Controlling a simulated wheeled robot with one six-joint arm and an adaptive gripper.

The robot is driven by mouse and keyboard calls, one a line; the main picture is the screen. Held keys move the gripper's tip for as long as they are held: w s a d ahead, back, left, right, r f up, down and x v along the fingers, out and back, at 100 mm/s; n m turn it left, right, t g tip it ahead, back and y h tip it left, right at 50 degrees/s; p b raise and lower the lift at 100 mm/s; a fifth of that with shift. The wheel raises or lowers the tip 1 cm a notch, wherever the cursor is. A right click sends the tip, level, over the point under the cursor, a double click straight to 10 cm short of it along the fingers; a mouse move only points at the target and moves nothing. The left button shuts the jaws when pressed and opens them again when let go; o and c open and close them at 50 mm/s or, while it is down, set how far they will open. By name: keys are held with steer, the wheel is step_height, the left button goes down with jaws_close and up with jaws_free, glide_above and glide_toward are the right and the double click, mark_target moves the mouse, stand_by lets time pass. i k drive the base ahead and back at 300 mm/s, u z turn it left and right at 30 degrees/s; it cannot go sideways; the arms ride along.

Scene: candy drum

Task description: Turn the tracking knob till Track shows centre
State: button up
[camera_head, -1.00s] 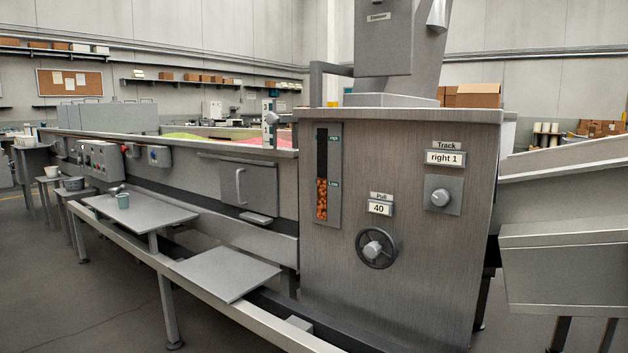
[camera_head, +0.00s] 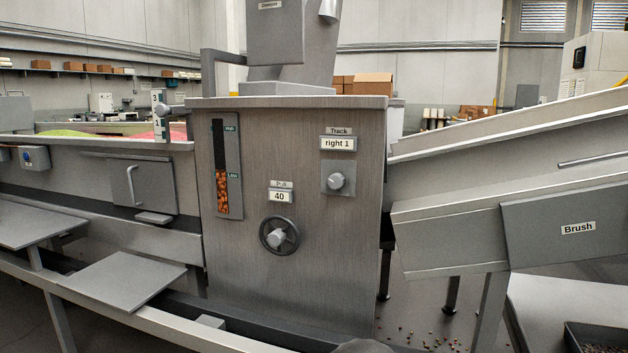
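The tracking knob (camera_head: 337,181) is a round grey knob on a square plate, on the front of the grey metal cabinet (camera_head: 300,300). Above it the Track display (camera_head: 338,143) reads "right 1". Left of and below the knob, the Pull display (camera_head: 279,196) reads "40" over a dark handwheel (camera_head: 279,234). My gripper is not in view, so its state does not show.
A level gauge (camera_head: 227,169) with orange pieces is left of the knob. Grey shelves (camera_head: 122,282) and a rail jut out at lower left. A sloping chute marked "Brush" (camera_head: 578,228) stands at right. Small candies (camera_head: 430,338) lie on the floor, lower right.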

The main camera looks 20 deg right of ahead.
mark_target(336, 182)
steer(key=k, duration=1.25)
steer(key=z, duration=0.75)
steer(key=i, duration=1.45)
steer(key=u, duration=0.5)
